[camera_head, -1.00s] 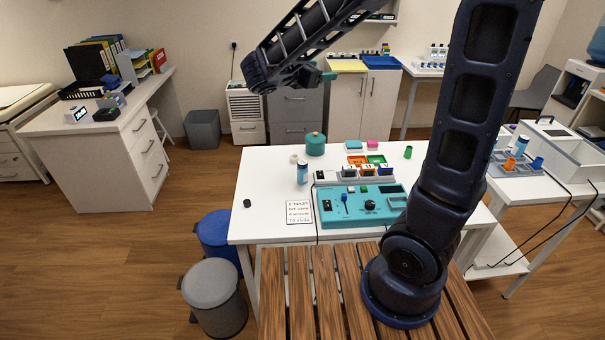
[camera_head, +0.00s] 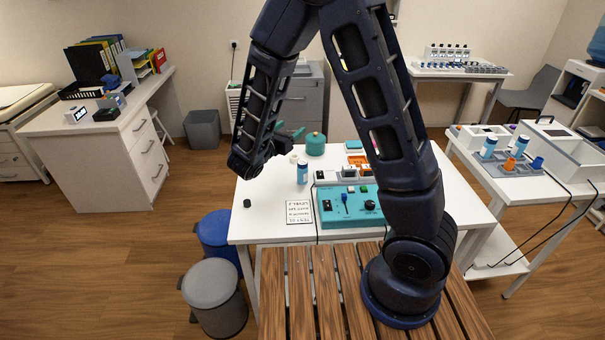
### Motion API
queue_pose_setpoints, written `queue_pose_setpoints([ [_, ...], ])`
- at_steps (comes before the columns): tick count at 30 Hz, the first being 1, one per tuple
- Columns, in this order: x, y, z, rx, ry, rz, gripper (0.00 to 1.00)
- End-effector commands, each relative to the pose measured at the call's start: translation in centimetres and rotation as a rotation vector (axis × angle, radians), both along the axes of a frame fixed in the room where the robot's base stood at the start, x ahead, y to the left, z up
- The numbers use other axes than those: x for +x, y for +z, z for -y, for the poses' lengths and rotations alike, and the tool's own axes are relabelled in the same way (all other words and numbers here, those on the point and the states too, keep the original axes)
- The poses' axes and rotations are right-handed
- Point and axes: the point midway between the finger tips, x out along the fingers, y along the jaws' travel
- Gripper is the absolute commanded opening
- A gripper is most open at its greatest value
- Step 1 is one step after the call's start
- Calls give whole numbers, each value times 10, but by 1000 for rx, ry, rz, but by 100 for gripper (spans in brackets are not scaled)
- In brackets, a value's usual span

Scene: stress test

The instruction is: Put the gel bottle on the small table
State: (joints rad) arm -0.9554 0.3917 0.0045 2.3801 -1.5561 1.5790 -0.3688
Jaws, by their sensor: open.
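A small white bottle with a blue band (camera_head: 302,172) stands upright on the white table (camera_head: 270,222), left of the teal device. Two similar white and blue bottles, one on the left (camera_head: 488,148) and one on the right (camera_head: 519,146), stand at a grey rack on the side table (camera_head: 535,186) at right. I cannot tell which one is the gel bottle. My gripper (camera_head: 291,133), with teal fingers, is open and above the back left of the white table, apart from the nearest bottle. My arm hides part of the table.
A teal device (camera_head: 345,208), a printed card (camera_head: 299,212), a teal round container (camera_head: 316,144) and a small black knob (camera_head: 247,203) are on the white table. Orange and blue cups share the grey rack (camera_head: 508,168). The table's front left is mostly clear.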

Motion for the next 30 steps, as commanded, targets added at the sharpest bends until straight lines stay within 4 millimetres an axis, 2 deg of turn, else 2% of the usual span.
queue_pose_setpoints([
  [1, 0, -19, 0, -7, 0, -5, 65],
  [3, 0, -40, 0, -6, 0, -5, 65],
  [18, 0, -184, 1, -3, -1, -4, 65],
  [24, 0, -222, 0, 0, 0, -1, 65],
  [30, 4, -235, 3, 1, -1, 1, 65],
])
